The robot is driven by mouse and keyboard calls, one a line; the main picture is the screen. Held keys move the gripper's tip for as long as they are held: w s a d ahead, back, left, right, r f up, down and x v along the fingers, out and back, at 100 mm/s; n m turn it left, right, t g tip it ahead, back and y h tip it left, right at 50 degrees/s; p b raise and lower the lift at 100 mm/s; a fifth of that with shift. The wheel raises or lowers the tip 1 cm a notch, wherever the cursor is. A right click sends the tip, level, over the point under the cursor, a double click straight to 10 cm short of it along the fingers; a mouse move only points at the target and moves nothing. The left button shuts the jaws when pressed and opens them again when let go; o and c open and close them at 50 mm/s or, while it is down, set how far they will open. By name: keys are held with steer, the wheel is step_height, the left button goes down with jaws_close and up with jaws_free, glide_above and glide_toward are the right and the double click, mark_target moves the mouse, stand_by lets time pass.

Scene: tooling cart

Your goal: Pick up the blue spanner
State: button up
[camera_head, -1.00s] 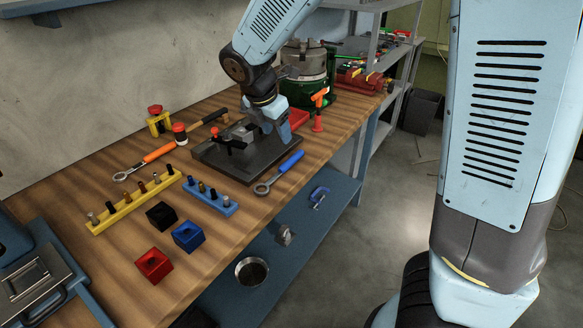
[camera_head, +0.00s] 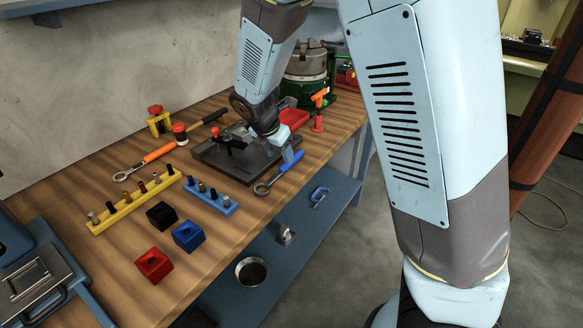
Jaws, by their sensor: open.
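The blue spanner (camera_head: 290,161) lies on the wooden bench near its front edge, just right of the dark machine plate. Its metal ring end (camera_head: 261,188) points toward the lower left and its blue handle toward the upper right. My gripper (camera_head: 288,156) is above the spanner's handle, with its fingers hiding part of the handle. The jaws are open; whether the fingers touch the spanner cannot be told from this view.
The dark plate (camera_head: 236,164) with a small vise stands close left of my gripper. An orange spanner (camera_head: 158,151), a blue peg rack (camera_head: 211,196), a yellow peg rack (camera_head: 130,204) and small blocks lie further left. An orange-topped red clamp (camera_head: 318,115) stands behind right.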

mark_target(284, 165)
steer(key=shift+x, duration=2.45)
steer(key=shift+s, duration=0.15)
jaws_close()
